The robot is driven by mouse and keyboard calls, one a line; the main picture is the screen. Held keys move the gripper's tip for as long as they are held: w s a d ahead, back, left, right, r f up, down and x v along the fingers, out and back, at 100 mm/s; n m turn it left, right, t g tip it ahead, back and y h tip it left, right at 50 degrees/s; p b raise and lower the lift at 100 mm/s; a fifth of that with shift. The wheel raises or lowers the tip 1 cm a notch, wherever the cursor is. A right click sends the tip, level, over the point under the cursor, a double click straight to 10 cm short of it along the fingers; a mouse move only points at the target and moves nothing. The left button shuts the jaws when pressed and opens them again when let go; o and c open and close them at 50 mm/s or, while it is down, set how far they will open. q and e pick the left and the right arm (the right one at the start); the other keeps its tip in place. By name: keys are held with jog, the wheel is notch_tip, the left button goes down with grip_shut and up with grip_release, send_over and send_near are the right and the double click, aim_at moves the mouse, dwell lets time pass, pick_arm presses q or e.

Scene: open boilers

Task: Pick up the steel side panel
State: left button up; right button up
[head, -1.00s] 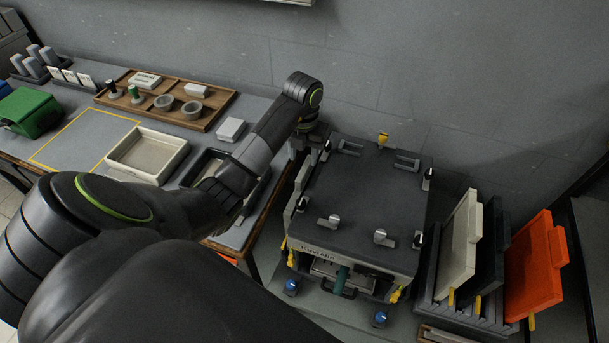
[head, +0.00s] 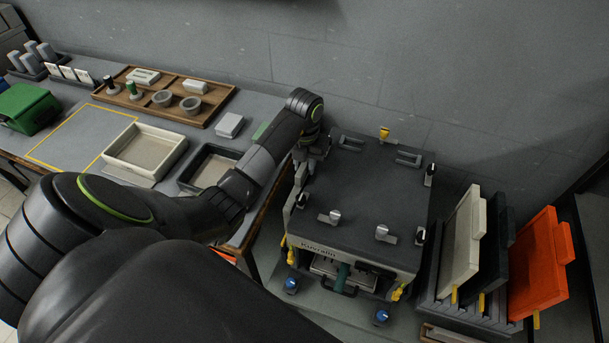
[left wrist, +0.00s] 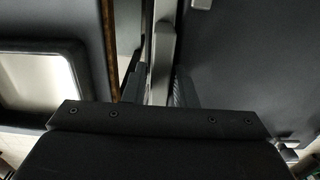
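The boiler (head: 365,190) is a dark box on blue-wheeled feet. A grey panel on its left side (head: 299,186) shows only as a narrow strip in the head view, and I take it for the steel side panel. In the left wrist view, a light grey upright edge (left wrist: 163,50) runs beside the dark boiler top. My left gripper (left wrist: 158,88) points down over this edge, with one finger on each side. The fingers look apart, and contact is hard to make out. In the head view my left gripper (head: 312,148) is partly hidden at the boiler's back left corner. My right gripper is out of view.
A rack (head: 470,310) at right holds a cream panel (head: 461,243), a dark panel (head: 496,250) and an orange panel (head: 540,265). The workbench at left carries a cream tray (head: 118,171), a black tray (head: 186,184) and a wooden tray (head: 215,108). The bench edge is close to the boiler's left side.

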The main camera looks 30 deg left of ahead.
pick_arm(q)
grip_shut()
jog(key=shift+r, duration=0.1)
dwell(1.0)
